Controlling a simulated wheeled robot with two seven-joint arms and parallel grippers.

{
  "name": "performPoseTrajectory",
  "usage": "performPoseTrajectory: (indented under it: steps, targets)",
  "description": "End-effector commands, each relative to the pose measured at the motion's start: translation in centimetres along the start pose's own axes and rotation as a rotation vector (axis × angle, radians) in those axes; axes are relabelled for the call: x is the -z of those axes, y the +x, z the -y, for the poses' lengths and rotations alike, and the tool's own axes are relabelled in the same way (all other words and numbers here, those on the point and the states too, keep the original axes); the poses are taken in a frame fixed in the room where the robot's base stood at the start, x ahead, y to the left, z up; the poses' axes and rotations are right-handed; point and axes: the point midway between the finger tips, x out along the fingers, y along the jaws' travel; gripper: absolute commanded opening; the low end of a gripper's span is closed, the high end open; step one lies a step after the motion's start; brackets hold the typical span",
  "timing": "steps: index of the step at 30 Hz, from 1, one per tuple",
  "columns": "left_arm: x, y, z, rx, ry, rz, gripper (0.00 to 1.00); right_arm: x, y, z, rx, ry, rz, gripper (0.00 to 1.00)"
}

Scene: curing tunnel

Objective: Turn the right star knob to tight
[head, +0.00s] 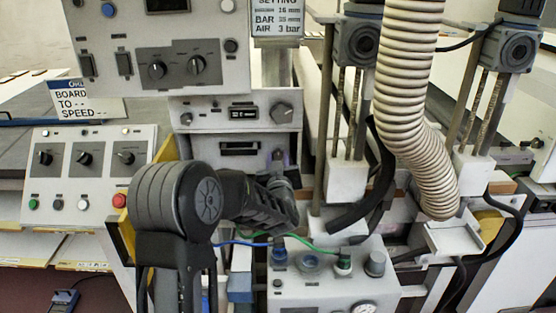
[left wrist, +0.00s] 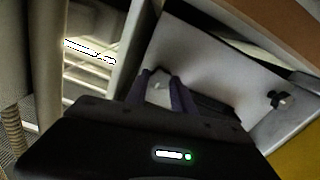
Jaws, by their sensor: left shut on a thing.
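In the left wrist view, my left gripper (left wrist: 160,88) has its two purple fingers closed around a small pale part at a light grey plate (left wrist: 215,70). This part, the right star knob (left wrist: 160,91), is mostly hidden between the fingers, so its angle cannot be read. A second, dark star knob (left wrist: 280,100) stands free on the same plate. In the head view, my left gripper (head: 281,160) reaches under the grey control unit, and my arm hides the plate's left part. My right gripper is in neither view.
A ribbed hose (head: 412,100) hangs right of the gripper, beside a black cable (head: 375,185). A grey box with fittings (head: 325,290) and blue and green lines lies below. A switch panel (head: 88,172) with a red button stands left, near a yellow edge (head: 165,160).

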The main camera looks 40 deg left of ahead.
Motion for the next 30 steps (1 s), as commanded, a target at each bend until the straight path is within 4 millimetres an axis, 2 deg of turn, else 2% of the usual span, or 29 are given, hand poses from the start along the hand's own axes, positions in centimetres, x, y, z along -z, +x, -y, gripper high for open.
performPoseTrajectory:
  steps: [14,30]
  targets:
    - [0.0,0.0,-0.2,-0.001,0.4,0.001,0.0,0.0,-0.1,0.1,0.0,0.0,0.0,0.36]
    - [0.1,0.0,-0.3,-0.002,0.915,0.001,0.0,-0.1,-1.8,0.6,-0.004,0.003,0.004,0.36]
